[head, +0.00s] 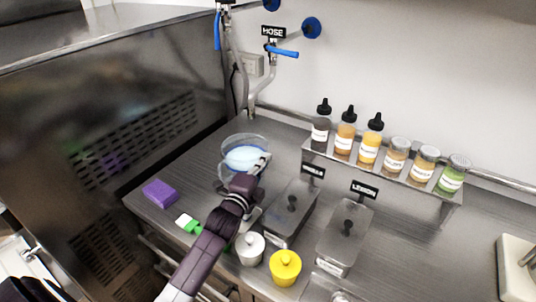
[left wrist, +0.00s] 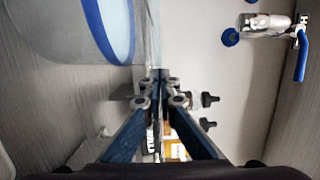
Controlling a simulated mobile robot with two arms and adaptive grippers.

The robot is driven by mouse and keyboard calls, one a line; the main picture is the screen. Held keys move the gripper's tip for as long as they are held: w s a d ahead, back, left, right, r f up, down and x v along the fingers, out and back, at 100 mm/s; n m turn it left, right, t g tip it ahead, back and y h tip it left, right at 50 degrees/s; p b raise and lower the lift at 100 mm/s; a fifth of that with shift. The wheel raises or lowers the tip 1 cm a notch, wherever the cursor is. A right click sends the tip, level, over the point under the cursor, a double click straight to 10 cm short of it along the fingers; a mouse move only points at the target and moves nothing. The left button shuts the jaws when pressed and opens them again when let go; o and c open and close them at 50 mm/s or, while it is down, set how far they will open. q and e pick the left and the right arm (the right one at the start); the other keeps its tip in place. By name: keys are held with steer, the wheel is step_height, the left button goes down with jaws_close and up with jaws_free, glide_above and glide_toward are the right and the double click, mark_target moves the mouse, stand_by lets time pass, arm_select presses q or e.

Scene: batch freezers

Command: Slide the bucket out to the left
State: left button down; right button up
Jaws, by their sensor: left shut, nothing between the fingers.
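The clear bucket (head: 238,148) stands on the steel counter beside the freezer's side wall, with pale blue liquid inside. It also shows large at the upper left of the left wrist view (left wrist: 108,28), cut off by the frame edge. My left gripper (head: 264,160) is at the bucket's right side, with its arm crossing in front of the bucket's lower part. In the left wrist view its fingers (left wrist: 157,78) are together with nothing between them, close beside the bucket wall. Whether they touch it I cannot tell. My right gripper is out of view.
A purple sponge (head: 160,194) and a green-and-white brush (head: 188,223) lie left of my arm. Lidded steel containers labelled Lemon (head: 345,235) and another flavour (head: 290,212) stand to the right. A rack of bottles (head: 385,172) lines the wall. Bare counter (head: 197,168) lies left of the bucket.

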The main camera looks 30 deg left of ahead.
mark_target(232, 158)
arm_select(q)
steer(key=shift+w, duration=1.1)
steer(key=shift+a, duration=0.15)
steer(key=s+a, duration=0.1)
steer(key=a, duration=0.2)
steer(key=s+a+p, duration=0.1)
steer(key=s+a, duration=0.1)
steer(key=a, duration=0.1)
steer(key=s+a, duration=0.1)
steer(key=a, duration=0.2)
steer(key=shift+s+a, duration=0.2)
